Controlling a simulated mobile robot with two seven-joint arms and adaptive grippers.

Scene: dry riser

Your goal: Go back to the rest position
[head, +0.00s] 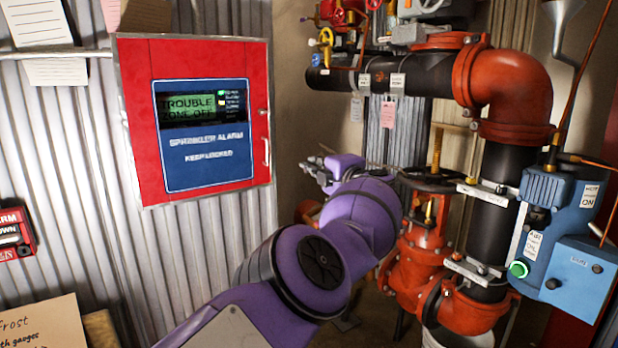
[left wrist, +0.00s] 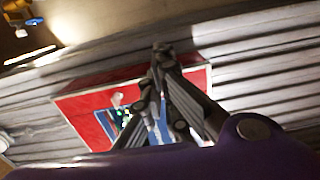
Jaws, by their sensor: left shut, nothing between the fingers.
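My purple left arm reaches up from the bottom of the head view. Its left gripper (head: 313,165) points left, in front of the corrugated wall and to the right of the red alarm panel (head: 258,60). In the left wrist view the fingers of my left gripper (left wrist: 162,50) are together at the tips with nothing between them. The red panel (left wrist: 80,105) shows behind them, tilted and partly hidden by the fingers and my purple wrist. My right gripper is in neither view.
To the right stand a red valve (head: 425,245), a black and red riser pipe (head: 495,215) and a blue box (head: 580,283) with a green button, close to my arm. A cardboard sign (head: 40,325) is at lower left. Corrugated metal (head: 90,160) covers the left wall.

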